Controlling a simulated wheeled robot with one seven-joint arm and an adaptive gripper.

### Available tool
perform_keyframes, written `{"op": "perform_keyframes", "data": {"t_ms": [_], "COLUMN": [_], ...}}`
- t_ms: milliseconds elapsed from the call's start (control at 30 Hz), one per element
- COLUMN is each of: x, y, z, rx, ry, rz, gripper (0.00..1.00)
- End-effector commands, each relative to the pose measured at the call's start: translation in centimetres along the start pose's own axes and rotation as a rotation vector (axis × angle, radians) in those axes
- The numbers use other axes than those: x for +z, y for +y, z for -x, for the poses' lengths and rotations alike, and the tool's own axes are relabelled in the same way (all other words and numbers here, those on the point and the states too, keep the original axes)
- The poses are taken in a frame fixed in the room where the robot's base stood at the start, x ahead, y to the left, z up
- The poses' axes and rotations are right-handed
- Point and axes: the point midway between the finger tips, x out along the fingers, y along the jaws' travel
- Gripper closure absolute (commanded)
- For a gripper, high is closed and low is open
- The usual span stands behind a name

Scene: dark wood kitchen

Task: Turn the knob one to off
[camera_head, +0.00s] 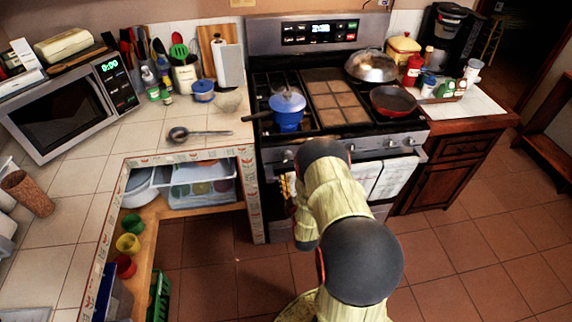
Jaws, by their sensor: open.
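The stove (345,95) stands at the back centre, with a row of knobs along its front panel. One knob (288,156) shows at the left end, just left of my arm. Two more knobs, a right one (413,141) and one beside it (390,144), show at the right. My arm covers part of the panel between them. I cannot tell which knob is knob one or how any knob is turned. My arm rises in front of the stove and bends down before the oven door. My gripper is hidden behind the arm links.
A blue pot (287,112), a red-rimmed pan (392,101) and a domed metal lid (371,66) sit on the stove. Towels (396,176) hang at the oven front. A tiled counter (135,140) with open shelves borders the left. The floor at right is clear.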

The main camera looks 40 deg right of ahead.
Motion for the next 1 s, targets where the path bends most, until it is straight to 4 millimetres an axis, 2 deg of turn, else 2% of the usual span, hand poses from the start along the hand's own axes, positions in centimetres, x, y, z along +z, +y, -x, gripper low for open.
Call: {"op": "perform_keyframes", "data": {"t_ms": [300, 500, 867, 1000], "x": [0.1, 0.1, 0.0, 0.0], "y": [-0.1, -0.1, 0.0, 0.0], "z": [-4.7, -6.7, -7.3, -7.3], "rx": [0.0, -0.001, -0.002, -0.002], "ry": [0.001, 0.0, -0.001, -0.001], "rz": [-0.002, -0.002, -0.002, -0.002], "gripper": [0.53, 0.53, 0.53, 0.61]}}
